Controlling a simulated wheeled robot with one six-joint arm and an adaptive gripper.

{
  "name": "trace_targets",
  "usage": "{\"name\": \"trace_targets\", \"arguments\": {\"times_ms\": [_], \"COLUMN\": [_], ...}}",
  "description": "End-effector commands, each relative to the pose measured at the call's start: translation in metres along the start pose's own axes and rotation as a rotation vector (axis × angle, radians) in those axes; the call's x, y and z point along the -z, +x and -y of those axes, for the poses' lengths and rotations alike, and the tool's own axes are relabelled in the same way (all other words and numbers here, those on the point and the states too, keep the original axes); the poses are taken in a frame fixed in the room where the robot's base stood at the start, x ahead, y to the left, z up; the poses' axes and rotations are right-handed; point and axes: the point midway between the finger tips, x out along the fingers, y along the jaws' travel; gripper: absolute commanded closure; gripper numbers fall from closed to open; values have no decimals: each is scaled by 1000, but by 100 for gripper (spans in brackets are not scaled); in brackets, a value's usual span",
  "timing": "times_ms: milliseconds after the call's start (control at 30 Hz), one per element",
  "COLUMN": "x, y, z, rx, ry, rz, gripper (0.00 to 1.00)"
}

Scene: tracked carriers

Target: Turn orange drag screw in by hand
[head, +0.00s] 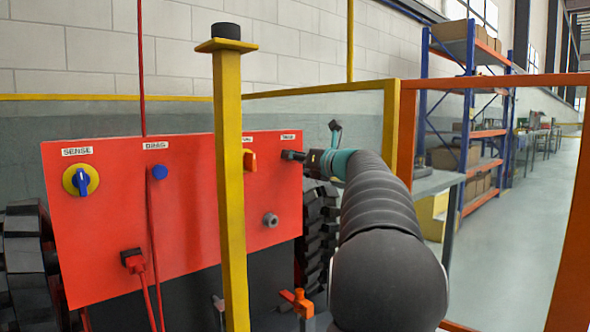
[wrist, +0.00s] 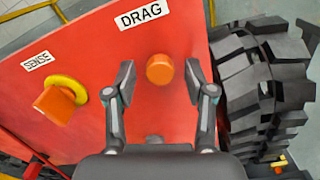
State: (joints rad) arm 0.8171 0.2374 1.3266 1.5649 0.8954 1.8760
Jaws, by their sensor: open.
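The orange drag screw (wrist: 160,68) is a round orange knob below the DRAG label (wrist: 144,14) on the red panel (wrist: 175,110) in the wrist view. My gripper (wrist: 159,80) is open, with one finger on each side of the screw and a visible gap to both. I cannot tell how deep the fingertips reach along it. In the head view my gripper (head: 292,155) is at the right end of the red panel (head: 200,215), by a small label. The screw is not visible there.
An orange SENSE knob (wrist: 53,105) sits left of the screw. A black track (wrist: 265,85) is close on the right. In the head view a yellow post (head: 230,190) stands before the panel, left of my arm. A blue drag screw (head: 159,172) and blue switch (head: 80,181) are further left.

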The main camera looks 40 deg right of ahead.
Motion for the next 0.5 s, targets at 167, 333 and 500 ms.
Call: {"name": "trace_targets", "arguments": {"times_ms": [167, 333, 500], "x": [4, 3, 7], "y": [0, 0, 0], "z": [1, 1, 2], "rx": [0, 0, 1], "ry": [-259, -368, -684], "rz": [1, 0, 2], "gripper": [46, 46, 46]}}
